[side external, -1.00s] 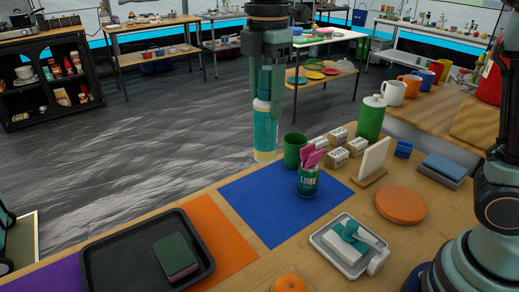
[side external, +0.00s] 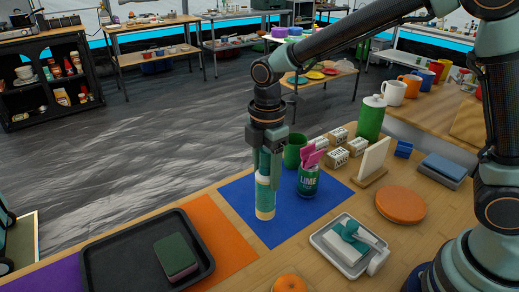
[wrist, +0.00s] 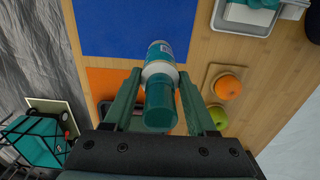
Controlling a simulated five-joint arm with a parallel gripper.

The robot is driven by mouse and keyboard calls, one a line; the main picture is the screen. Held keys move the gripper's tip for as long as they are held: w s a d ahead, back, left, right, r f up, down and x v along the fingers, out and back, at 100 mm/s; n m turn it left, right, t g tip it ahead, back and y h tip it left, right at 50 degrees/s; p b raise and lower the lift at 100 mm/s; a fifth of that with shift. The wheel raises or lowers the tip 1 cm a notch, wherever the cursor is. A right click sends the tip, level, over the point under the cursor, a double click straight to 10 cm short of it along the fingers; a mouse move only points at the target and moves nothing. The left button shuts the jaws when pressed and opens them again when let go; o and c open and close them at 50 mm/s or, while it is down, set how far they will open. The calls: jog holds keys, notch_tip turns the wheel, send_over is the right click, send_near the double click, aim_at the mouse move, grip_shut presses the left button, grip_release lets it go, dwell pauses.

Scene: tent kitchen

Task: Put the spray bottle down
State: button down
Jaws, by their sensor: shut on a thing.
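The spray bottle (side external: 265,205), with a teal and white body and a yellowish base, is upright in my gripper (side external: 265,182). The gripper is shut on its upper part. The bottle's base is over the left part of the blue mat (side external: 303,212); I cannot tell if it touches. In the wrist view the bottle (wrist: 160,72) lies between the two fingers of my gripper (wrist: 160,80), with its teal cap towards the camera. The blue mat (wrist: 115,25) is beyond it there. The fingers hide part of the bottle in the side view.
A LIME can (side external: 308,182) with pink items and a green cup (side external: 295,150) stand close, right of the bottle. A black tray (side external: 100,272) with a sponge is at lower left on orange. A white dish (side external: 325,247) is at right. The mat's front is clear.

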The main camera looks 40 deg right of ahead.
aim_at(266, 186)
jog(key=shift+f, duration=2)
jog(key=shift+c, duration=1)
grip_release()
